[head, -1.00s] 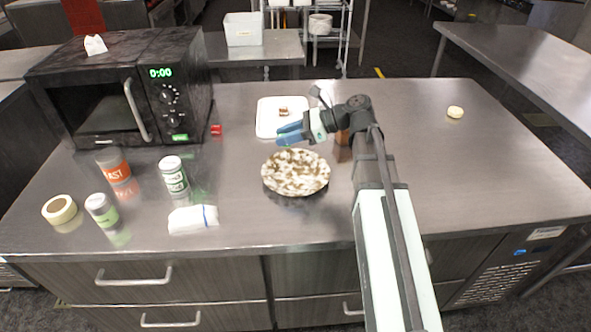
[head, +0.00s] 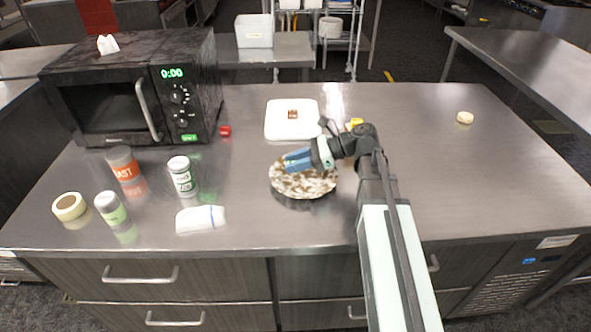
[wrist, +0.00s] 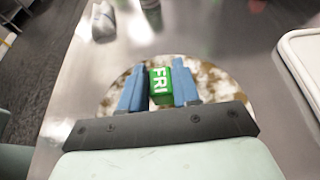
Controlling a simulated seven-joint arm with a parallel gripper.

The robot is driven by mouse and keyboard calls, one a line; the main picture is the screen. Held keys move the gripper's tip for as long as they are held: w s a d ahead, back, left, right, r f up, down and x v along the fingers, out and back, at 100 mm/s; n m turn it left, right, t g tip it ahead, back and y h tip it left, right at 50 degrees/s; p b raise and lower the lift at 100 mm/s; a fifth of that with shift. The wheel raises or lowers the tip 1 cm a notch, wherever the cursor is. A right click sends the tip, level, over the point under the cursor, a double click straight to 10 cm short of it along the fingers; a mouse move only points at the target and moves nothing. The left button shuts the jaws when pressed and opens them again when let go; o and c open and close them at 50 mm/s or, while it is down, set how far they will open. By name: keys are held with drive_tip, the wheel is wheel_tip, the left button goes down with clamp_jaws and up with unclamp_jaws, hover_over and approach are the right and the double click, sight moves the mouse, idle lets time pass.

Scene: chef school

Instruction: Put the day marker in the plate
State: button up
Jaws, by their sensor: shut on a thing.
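The day marker (wrist: 161,84) is a small green block lettered FRI, seen in the wrist view between my blue fingers. My gripper (wrist: 158,70) is shut on it; in the head view, my gripper (head: 288,161) hides it. The plate (head: 305,188) is round, speckled brown and white, on the steel counter. My fingers are over the plate's far part. The plate (wrist: 118,97) also shows beneath the fingers in the wrist view. I cannot tell whether the marker touches the plate.
A white tray (head: 272,127) with a small brown item lies behind the plate. A white cloth (head: 201,219), several cans and a tape roll (head: 69,206) are to the left. A microwave (head: 120,95) stands at the back left. The right side is mostly clear.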

drive_tip(key=shift+f, duration=1.45)
drive_tip(key=shift+f, duration=0.15)
drive_tip(key=o, duration=1)
drive_tip(key=shift+o, duration=0.2)
drive_tip(key=shift+d+r, duration=0.15)
drive_tip(key=shift+r, duration=0.05)
drive_tip(key=v, duration=1.1)
drive_tip(key=shift+d+r, duration=0.1)
drive_tip(key=shift+d, duration=0.3)
